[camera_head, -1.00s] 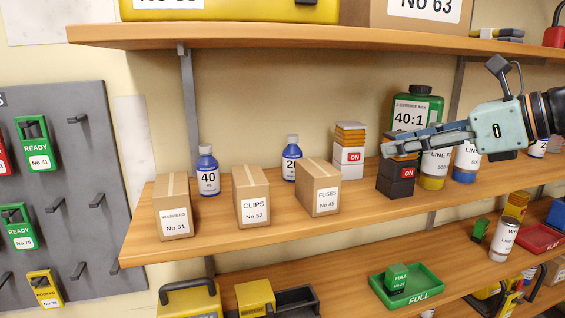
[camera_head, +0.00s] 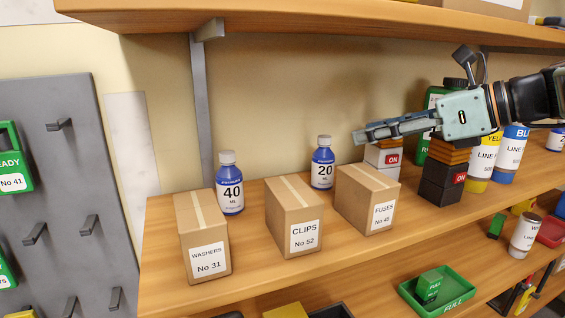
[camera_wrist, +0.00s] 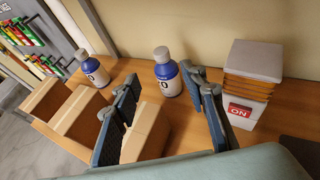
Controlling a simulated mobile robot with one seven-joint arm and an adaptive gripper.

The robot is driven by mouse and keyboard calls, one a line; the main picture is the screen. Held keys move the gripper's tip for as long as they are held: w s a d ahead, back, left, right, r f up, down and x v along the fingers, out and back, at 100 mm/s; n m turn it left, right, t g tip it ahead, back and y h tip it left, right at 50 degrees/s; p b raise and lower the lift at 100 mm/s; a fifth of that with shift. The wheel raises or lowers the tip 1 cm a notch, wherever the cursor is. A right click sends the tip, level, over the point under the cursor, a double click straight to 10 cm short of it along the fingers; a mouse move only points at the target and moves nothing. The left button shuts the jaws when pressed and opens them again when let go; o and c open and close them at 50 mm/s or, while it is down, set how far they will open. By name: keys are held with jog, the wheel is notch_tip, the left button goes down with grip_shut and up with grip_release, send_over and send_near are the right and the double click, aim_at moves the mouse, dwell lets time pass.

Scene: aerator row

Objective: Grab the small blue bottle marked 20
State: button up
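The small blue bottle marked 20 (camera_head: 322,164) stands upright on the middle shelf, behind and between the CLIPS box and the FUSES box. In the wrist view a blue bottle with a grey cap (camera_wrist: 167,74) stands beyond my fingers, near the gap between them; its number is not readable there. A similar blue bottle marked 40 (camera_head: 229,184) stands to its left, behind the WASHERS box. My gripper (camera_head: 362,136) reaches in from the right, above the shelf and to the right of the 20 bottle. Its fingers (camera_wrist: 168,108) are apart and hold nothing.
The WASHERS box (camera_head: 203,238), CLIPS box (camera_head: 294,217) and FUSES box (camera_head: 367,198) stand along the shelf front. A white ON switch stack (camera_head: 384,158) and a dark one (camera_head: 441,180) stand right, near my gripper. The upper shelf (camera_head: 330,22) hangs overhead.

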aim_at(325, 136)
jog(key=x, duration=0.5)
jog(key=shift+w+a, duration=0.2)
jog(key=shift+a, duration=0.05)
jog(key=shift+x, duration=2.8)
jog(key=shift+w+d+r, duration=0.15)
jog(key=shift+w, duration=0.05)
grip_shut()
